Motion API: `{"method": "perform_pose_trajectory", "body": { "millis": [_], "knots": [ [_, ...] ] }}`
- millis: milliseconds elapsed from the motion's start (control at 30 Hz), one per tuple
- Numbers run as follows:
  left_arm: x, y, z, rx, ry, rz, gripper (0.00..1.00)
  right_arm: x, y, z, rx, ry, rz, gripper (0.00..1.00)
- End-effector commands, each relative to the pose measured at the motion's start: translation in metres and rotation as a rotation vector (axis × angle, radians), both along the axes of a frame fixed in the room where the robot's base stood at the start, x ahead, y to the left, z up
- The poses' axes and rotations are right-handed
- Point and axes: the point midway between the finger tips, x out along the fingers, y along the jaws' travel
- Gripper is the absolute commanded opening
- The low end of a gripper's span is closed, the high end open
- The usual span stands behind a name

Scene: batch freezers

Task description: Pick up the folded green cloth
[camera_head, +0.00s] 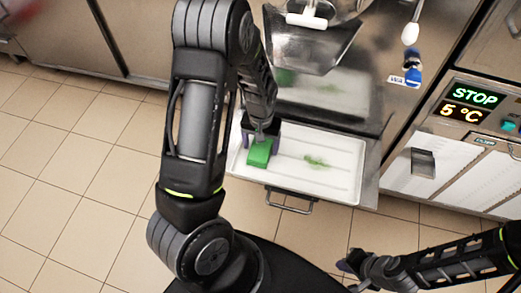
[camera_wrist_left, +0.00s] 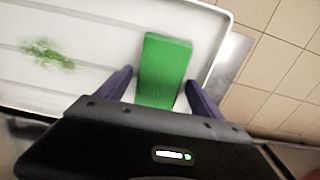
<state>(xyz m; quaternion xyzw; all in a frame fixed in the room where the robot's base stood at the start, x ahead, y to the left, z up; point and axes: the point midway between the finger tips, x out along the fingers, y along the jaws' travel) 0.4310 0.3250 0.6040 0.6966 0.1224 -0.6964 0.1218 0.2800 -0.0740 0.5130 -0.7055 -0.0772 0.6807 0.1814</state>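The folded green cloth (camera_head: 260,152) is a small green block lying in a white tray, near the tray's left end. In the left wrist view the cloth (camera_wrist_left: 163,70) lies between the two purple fingers of my left gripper (camera_wrist_left: 160,88). The fingers are apart, with a gap visible on both sides of the cloth. In the head view my left gripper (camera_head: 262,134) is at the cloth's far end. My right gripper (camera_head: 346,266) is low at the right, far from the tray; its fingers are too small to read.
The white tray (camera_head: 335,187) has a front handle and holds a green smear (camera_head: 318,161) right of the cloth. A steel machine with a chute (camera_head: 312,45) stands behind it. A control panel (camera_head: 470,105) reading STOP and 5 °C is at right. The tiled floor (camera_head: 80,170) at left is clear.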

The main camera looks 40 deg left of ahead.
Motion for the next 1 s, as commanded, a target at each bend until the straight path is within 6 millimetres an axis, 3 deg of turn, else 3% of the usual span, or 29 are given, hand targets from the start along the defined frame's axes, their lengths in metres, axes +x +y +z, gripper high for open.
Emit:
{"method": "perform_pose_trajectory", "body": {
  "millis": [633, 1000],
  "knots": [
    [0.0000, 0.0000, 0.0000, 0.000, 0.000, 0.000, 0.23, 0.0000, 0.0000, 0.0000, 0.000, 0.000, 0.000, 0.00],
    [0.0009, 0.0004, 0.0027, 0.000, 0.000, 0.000, 0.21, 0.0000, 0.0001, 0.0021, 0.000, 0.000, 0.000, 0.00]
  ]
}}
